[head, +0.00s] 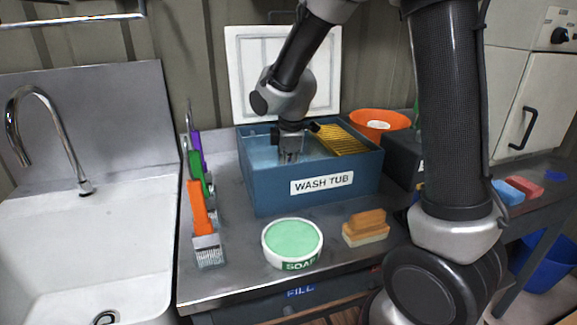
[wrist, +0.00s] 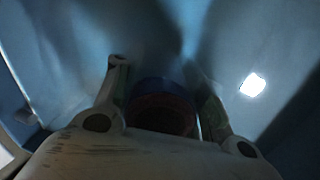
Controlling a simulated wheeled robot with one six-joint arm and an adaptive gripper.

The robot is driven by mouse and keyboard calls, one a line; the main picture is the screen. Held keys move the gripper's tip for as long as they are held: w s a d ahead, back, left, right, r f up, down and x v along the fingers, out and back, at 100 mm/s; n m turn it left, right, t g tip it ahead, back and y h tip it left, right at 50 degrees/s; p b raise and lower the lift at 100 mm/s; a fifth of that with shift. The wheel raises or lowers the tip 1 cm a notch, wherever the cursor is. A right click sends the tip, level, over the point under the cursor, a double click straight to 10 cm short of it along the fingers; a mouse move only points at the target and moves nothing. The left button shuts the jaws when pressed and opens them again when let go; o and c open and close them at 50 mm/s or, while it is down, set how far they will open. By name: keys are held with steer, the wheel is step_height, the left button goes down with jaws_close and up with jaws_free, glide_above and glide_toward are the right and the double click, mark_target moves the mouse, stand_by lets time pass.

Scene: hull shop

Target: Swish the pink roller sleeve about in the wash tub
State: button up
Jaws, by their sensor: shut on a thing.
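The blue wash tub (head: 270,196), with its "WASH TUB" label, stands on the metal bench in the head view. My gripper (head: 289,154) reaches down inside the tub, left of the yellow grid. In the wrist view my gripper's two fingers (wrist: 160,85) are on either side of a round, dark, reddish thing with a bluish rim, the roller sleeve (wrist: 163,112). The gripper is shut on it. The light is dim there and its pink does not show clearly. In the head view the sleeve is hidden.
A yellow grid (head: 341,139) sits in the tub's right part. An orange bucket (head: 392,120) stands behind right. The soap dish (head: 292,242) and a wood-backed brush (head: 365,228) lie in front. Several paint brushes (head: 198,208) line the left. A white sink (head: 80,240) is further left.

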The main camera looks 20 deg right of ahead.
steer(key=shift+a, duration=0.9)
steer(key=shift+d, duration=2.25)
steer(key=shift+a, duration=2.25)
steer(key=shift+d, duration=2.25)
